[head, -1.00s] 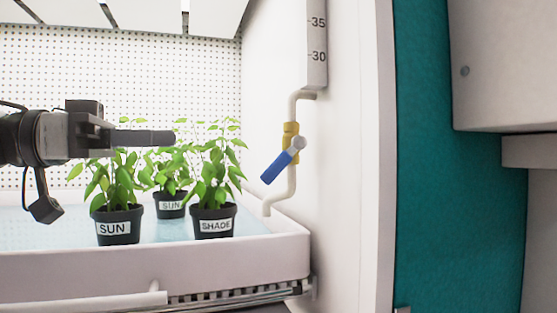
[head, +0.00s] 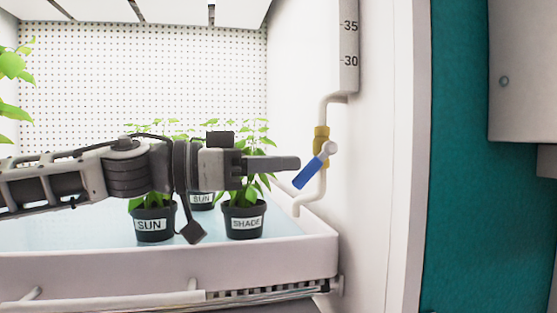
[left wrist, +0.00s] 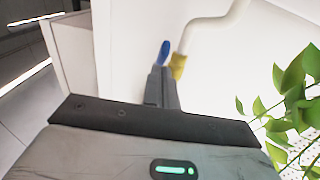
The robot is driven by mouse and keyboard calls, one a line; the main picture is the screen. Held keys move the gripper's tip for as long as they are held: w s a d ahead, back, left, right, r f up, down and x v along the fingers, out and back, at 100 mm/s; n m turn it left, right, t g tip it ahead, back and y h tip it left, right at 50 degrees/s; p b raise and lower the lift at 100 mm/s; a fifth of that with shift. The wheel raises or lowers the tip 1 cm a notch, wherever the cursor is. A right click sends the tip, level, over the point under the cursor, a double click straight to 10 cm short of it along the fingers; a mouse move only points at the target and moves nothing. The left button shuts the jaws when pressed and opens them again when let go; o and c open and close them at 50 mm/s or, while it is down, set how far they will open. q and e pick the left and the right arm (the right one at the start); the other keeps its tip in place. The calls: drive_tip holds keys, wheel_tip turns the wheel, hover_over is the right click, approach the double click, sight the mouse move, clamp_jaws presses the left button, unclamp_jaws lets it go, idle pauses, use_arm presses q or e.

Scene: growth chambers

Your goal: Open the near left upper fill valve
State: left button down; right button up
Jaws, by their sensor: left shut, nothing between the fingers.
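The fill valve is a yellow body (head: 321,137) on a cream pipe (head: 326,108) along the chamber's right wall. Its blue lever (head: 309,173) slants down and to the left from a grey pivot. My left gripper (head: 298,163) is shut and empty, pointing right, with its tip close to the lever in the head view. I cannot tell whether they touch. In the left wrist view the shut fingers (left wrist: 161,72) point at the blue lever (left wrist: 164,52), with the yellow valve body (left wrist: 178,66) just to the right. My right gripper is not in view.
Potted plants labelled SUN (head: 153,224) and SHADE (head: 243,222) stand in the white tray (head: 180,266) below and behind my left arm. A scaled gauge (head: 349,50) hangs above the valve. A teal panel (head: 460,170) lies beyond the wall's edge at right.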

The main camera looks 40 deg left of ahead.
use_arm(q)
drive_tip(key=f+h+b, duration=0.1)
drive_tip(key=f+b, duration=0.1)
drive_tip(key=b, duration=0.1)
drive_tip(key=shift+w+d+t+b, duration=0.1)
drive_tip(key=shift+d+t+b, duration=0.05)
drive_tip(key=shift+t+b, duration=0.2)
drive_tip(key=shift+w+d+p, duration=0.1)
drive_tip(key=shift+w+p, duration=0.1)
drive_tip(key=shift+p, duration=0.3)
drive_tip(key=shift+w+d+f, duration=0.2)
drive_tip(key=shift+w+f, duration=0.05)
drive_tip(key=shift+f, duration=0.2)
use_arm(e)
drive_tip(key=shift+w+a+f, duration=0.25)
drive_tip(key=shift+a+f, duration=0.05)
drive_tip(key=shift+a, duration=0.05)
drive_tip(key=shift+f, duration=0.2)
